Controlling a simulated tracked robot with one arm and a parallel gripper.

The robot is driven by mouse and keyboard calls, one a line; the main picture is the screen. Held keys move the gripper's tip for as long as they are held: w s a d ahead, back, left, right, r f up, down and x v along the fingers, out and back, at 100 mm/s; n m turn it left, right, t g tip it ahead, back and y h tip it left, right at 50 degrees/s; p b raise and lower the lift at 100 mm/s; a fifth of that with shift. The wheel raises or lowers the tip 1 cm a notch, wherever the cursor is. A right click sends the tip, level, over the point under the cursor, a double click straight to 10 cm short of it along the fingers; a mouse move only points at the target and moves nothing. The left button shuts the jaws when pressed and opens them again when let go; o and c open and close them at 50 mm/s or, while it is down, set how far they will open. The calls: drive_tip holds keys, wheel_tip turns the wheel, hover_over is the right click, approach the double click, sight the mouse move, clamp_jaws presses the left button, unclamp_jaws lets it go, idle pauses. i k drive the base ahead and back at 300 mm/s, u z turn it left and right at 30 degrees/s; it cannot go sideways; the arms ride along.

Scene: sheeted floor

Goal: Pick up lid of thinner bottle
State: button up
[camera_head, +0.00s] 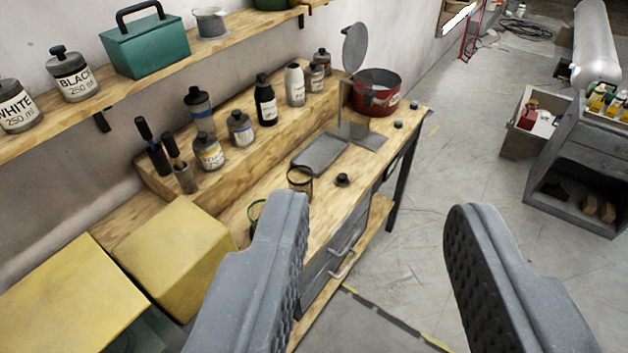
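My gripper (380,210) is open and empty, its two grey padded fingers wide apart in the foreground. A small dark lid with a knob (342,180) lies on the wooden workbench (318,225), beyond the left finger. Two more small dark caps, a nearer one (398,124) and a farther one (413,104), sit near the bench's far right end. Several bottles stand on the raised wooden step, among them a clear one with a dark top (201,112) and a black one (265,103). I cannot read which is the thinner bottle or tell which lid belongs to it.
A glass jar (300,181) stands beside the knobbed lid. A red pot (376,92), a scale (362,136) and a grey tray (320,154) are farther back. Yellow boxes (172,255) are at left. A wall shelf (180,62) overhangs the bench. Floor at right is mostly clear.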

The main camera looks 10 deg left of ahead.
sight(343, 181)
drive_tip(key=u, duration=0.05)
drive_tip(key=i, duration=1)
